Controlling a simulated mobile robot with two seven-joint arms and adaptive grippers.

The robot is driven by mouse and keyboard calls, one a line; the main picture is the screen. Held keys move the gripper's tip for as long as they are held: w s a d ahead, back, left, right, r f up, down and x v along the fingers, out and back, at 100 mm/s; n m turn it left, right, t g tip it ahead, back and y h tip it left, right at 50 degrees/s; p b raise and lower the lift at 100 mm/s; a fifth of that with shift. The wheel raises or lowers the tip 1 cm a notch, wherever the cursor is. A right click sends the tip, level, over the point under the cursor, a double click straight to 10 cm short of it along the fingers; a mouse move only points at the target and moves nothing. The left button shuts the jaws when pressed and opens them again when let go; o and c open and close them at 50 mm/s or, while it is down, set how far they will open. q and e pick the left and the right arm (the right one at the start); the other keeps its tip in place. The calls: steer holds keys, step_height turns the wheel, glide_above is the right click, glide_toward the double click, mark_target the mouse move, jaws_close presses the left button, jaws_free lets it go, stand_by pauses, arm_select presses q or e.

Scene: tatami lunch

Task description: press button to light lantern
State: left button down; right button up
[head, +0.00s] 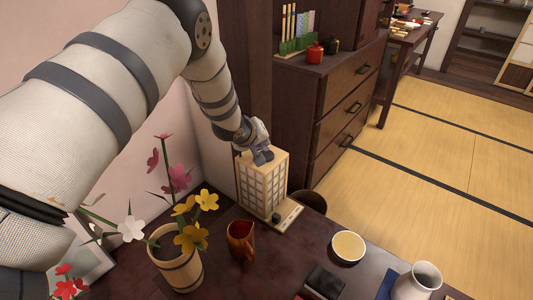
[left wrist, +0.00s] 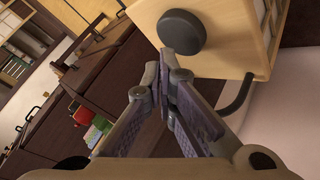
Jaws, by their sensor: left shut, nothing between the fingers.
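The lantern (head: 265,185) is a pale wooden box with gridded paper sides, upright on the dark table. Its wooden base sticks out toward the front, with a small dark button (head: 276,217) on it. My left gripper (head: 263,157) is shut and empty at the top of the lantern; the head view does not show clearly whether it touches. In the left wrist view the closed fingertips (left wrist: 165,58) are close to a pale wooden face of the lantern (left wrist: 235,45). A dark round knob (left wrist: 182,32) on that face is just beyond them. My right gripper is not in view.
A pot of flowers (head: 178,262) and a brown pitcher (head: 240,242) stand left of the lantern's base. A yellow bowl (head: 348,247), a dark box (head: 325,282) and a pale jug (head: 417,281) are to the right. A dark chest (head: 330,115) stands behind.

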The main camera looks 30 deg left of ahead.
mark_target(264, 153)
arm_select(q)
steer(key=shift+f, duration=0.4)
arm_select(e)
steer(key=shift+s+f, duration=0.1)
arm_select(q)
steer(key=shift+f, duration=0.4)
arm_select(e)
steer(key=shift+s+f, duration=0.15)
arm_select(q)
steer(key=shift+r, duration=0.85)
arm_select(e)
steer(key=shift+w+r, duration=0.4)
arm_select(q)
step_height(264, 153, up, 6)
steer(key=p, duration=0.2)
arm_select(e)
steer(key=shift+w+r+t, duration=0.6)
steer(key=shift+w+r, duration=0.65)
